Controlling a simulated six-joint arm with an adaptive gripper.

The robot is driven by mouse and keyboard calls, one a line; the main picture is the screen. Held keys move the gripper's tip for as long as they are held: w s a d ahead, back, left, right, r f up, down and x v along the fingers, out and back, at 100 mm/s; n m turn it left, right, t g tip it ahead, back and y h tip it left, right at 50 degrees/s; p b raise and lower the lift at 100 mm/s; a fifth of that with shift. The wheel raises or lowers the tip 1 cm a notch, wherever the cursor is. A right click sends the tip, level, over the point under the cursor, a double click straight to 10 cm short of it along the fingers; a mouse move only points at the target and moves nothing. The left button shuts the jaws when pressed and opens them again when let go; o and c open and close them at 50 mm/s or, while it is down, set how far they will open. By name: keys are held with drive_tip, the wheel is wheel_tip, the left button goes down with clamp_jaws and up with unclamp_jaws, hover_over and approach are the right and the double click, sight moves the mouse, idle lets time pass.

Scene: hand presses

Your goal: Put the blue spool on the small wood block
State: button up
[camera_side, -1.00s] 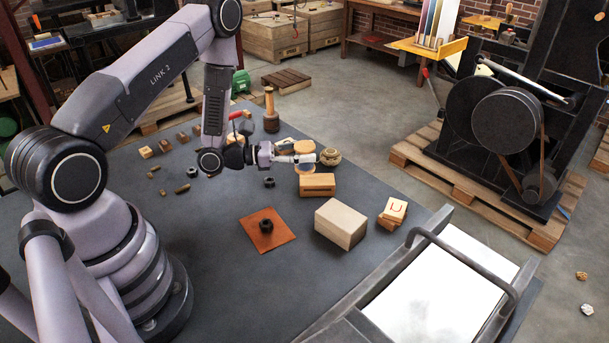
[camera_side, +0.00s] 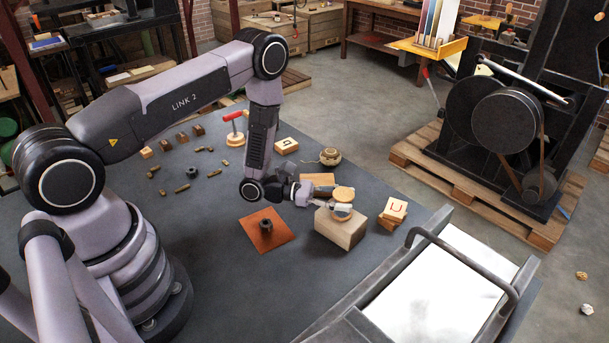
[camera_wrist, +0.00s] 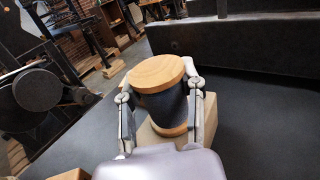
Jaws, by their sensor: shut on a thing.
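The blue spool (camera_wrist: 172,104) has pale wood end discs and a dark blue middle. It stands upright between the fingers of my gripper (camera_wrist: 158,92), which is shut on it. In the side view, the spool (camera_side: 343,194) is over the top of the pale wood block (camera_side: 340,234), its lower disc overlapping the block's top face. I cannot tell whether it touches or hangs just above. In the wrist view, the block (camera_wrist: 202,132) shows below and behind the spool, partly hidden by it and the fingers.
A slotted block (camera_side: 318,180) and a twine ball (camera_side: 330,157) are behind. A metal tray (camera_side: 425,285) stands in front on the right.

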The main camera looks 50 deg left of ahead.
drive_tip(key=o, duration=1)
drive_tip(key=shift+f, duration=0.1)
drive_tip(key=shift+o, duration=0.2)
